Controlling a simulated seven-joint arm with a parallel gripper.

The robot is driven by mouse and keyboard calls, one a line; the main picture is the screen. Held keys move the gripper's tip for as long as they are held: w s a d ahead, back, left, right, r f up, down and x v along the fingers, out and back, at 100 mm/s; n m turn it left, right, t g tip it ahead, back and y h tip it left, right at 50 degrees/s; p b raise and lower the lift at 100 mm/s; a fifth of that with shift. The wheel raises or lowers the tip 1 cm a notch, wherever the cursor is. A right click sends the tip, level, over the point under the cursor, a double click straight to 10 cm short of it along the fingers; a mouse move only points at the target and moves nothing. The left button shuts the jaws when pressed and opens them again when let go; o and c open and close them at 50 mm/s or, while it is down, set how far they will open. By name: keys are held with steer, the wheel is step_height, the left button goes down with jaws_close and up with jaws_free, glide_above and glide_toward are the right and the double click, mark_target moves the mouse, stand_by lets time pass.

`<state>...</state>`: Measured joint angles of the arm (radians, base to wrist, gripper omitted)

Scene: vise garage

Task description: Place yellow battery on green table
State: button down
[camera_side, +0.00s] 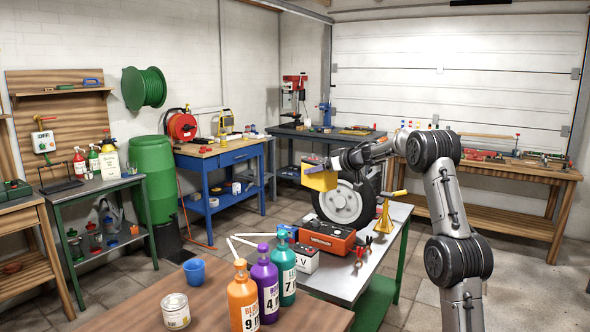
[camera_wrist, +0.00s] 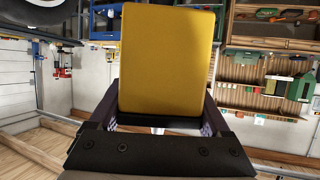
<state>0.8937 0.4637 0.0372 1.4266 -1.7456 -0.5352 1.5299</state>
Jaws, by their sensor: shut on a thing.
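The yellow battery (camera_side: 321,182) is a boxy yellow block, held in the air in the side view. My gripper (camera_side: 324,167) is shut on it. In the wrist view the battery (camera_wrist: 167,60) fills the upper middle between the fingers of my gripper (camera_wrist: 160,118). A table with a grey top and green legs (camera_side: 398,212) stands in the centre, below and in front of the battery. Another grey-topped table with a green frame (camera_side: 100,184) stands at the left. The frames do not show which one is the green table.
Paint bottles (camera_side: 266,288) stand on the wooden table in front. The left table holds spray bottles (camera_side: 93,158).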

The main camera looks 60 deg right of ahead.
steer(key=s+d+f+h, duration=0.1)
steer(key=s+d+f, duration=0.2)
steer(key=s+d, duration=0.45)
steer(key=shift+m, duration=0.4)
steer(key=shift+w+d+f, duration=0.25)
steer(key=shift+w+f, duration=0.15)
steer(key=shift+f, duration=5.3)
steer(key=shift+w+d+f, duration=0.3)
steer(key=shift+w+f, duration=0.05)
steer(key=shift+f, duration=5.4)
steer(key=shift+w+d+f, duration=0.25)
steer(key=shift+w+f, duration=0.15)
steer(key=shift+f, duration=5.3)
steer(key=shift+f, duration=0.6)
